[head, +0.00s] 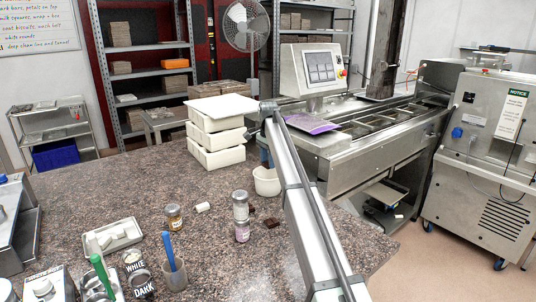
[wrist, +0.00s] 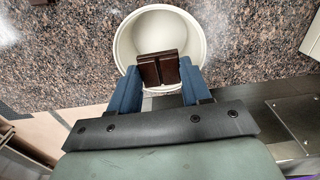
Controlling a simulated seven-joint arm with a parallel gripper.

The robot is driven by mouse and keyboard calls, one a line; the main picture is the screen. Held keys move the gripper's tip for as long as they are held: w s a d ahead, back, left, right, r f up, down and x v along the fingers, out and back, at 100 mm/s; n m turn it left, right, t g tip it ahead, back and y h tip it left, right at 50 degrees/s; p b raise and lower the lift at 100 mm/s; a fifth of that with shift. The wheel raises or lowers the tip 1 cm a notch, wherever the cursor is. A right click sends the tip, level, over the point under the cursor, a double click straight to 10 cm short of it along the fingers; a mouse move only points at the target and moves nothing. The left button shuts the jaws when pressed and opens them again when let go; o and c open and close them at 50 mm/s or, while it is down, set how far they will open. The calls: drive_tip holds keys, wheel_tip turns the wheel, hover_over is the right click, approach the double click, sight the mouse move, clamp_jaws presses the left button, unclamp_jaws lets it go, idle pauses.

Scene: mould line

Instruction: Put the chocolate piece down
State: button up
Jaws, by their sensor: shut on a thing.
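My gripper (wrist: 159,66) is shut on a dark brown chocolate piece (wrist: 149,73), ridged and held between the two blue fingers. In the wrist view the piece overlaps the near side of a round off-white tub (wrist: 124,42), which looks empty where its inside shows. How high the piece is above the tub I cannot tell. In the head view the tub (head: 267,186) stands on the speckled counter near its far edge, with my gripper (head: 265,160) just above it. The held piece is hidden or too small to make out there.
A stack of cream moulds (head: 216,140) stands close left of the tub. Another jar (head: 173,217) and a white tray (head: 117,241) are further left.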

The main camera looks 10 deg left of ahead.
sight(268, 181)
drive_tip(key=shift+f, duration=2.35)
drive_tip(key=o, duration=1.1)
